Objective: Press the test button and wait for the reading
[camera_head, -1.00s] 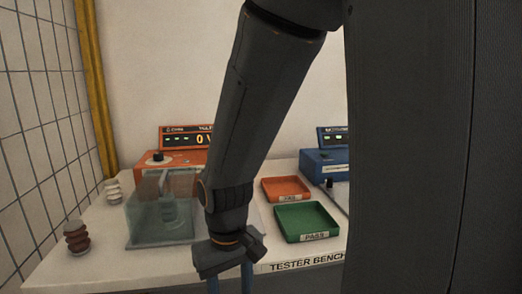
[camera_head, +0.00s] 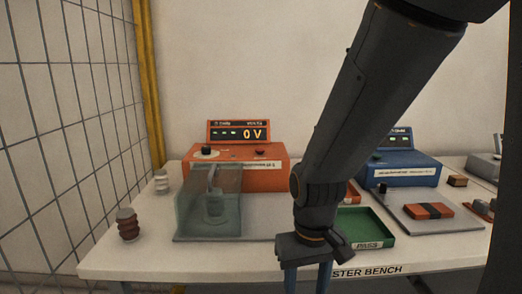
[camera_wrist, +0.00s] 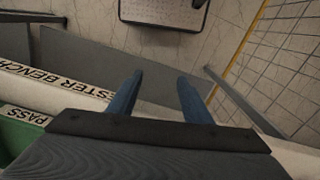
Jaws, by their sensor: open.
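The orange tester (camera_head: 264,176) stands at the back of the bench, and its display (camera_head: 239,132) reads 0 V. A black round control (camera_head: 206,151) and a small dark reddish control (camera_head: 259,153) sit on its top; I cannot tell which is the test button. A clear box (camera_head: 190,218) with a fixture inside stands in front of it. My gripper (camera_head: 307,280) is open and empty at the bench's front edge, pointing down, right of the clear box and apart from the tester. In the wrist view its two blue fingers (camera_wrist: 160,80) hang over the floor.
A green PASS tray (camera_head: 372,243) lies right of my gripper, with an orange tray mostly hidden behind my arm. A blue tester (camera_head: 405,172) stands at the back right. A brown insulator (camera_head: 128,226) and a white one (camera_head: 161,182) stand at left, near a mesh fence (camera_head: 70,120).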

